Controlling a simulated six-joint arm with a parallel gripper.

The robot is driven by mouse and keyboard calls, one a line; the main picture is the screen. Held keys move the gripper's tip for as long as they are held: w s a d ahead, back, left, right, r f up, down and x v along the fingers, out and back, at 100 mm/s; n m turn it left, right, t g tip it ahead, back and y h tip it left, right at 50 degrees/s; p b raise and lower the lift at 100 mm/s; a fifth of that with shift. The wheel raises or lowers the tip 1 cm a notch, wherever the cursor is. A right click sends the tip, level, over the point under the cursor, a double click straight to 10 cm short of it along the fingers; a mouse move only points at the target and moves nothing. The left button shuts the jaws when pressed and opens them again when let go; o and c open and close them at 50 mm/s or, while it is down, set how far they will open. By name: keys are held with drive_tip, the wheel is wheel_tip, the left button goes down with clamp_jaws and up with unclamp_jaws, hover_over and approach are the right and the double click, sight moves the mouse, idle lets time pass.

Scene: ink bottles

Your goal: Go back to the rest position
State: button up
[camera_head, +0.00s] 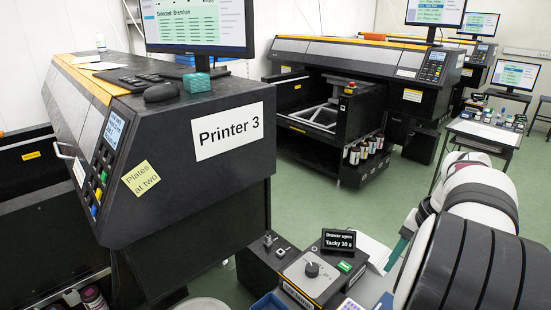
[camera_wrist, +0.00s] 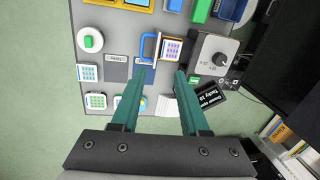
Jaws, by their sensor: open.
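My gripper (camera_wrist: 160,97) shows in the wrist view with two green fingers spread apart. Nothing is between the fingertips, so it is open and empty. It hangs above a grey table (camera_wrist: 103,20) that carries several small items. In the head view my white and black arm fills the lower right, and my gripper is mostly hidden behind it.
A box with a dial (camera_head: 311,272) and a black sign (camera_head: 338,240) stand beside my arm. Printer 3 (camera_head: 180,190) is at the left. More printers (camera_head: 370,60) stand behind, with ink bottles (camera_head: 364,150) on a low shelf. Green floor lies between.

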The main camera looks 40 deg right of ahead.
drive_tip(key=w+a+n+y, duration=0.1)
drive_tip(key=w+a+n, duration=0.35)
drive_tip(key=a, duration=0.75)
drive_tip(key=w+a+n, duration=0.2)
drive_tip(key=w+a, duration=0.5)
drive_tip(key=a, duration=0.5)
drive_tip(key=s+a+f+n+g, duration=0.1)
drive_tip(key=s+a, duration=0.3)
drive_tip(key=a, duration=0.4)
drive_tip(key=s+a+f+n+g, duration=0.1)
drive_tip(key=s+a+f+n, duration=0.2)
drive_tip(key=a, duration=0.5)
drive_tip(key=shift+s+f+n+y, duration=0.15)
drive_tip(key=shift+s+n+y, duration=0.25)
drive_tip(key=shift+s, duration=0.6)
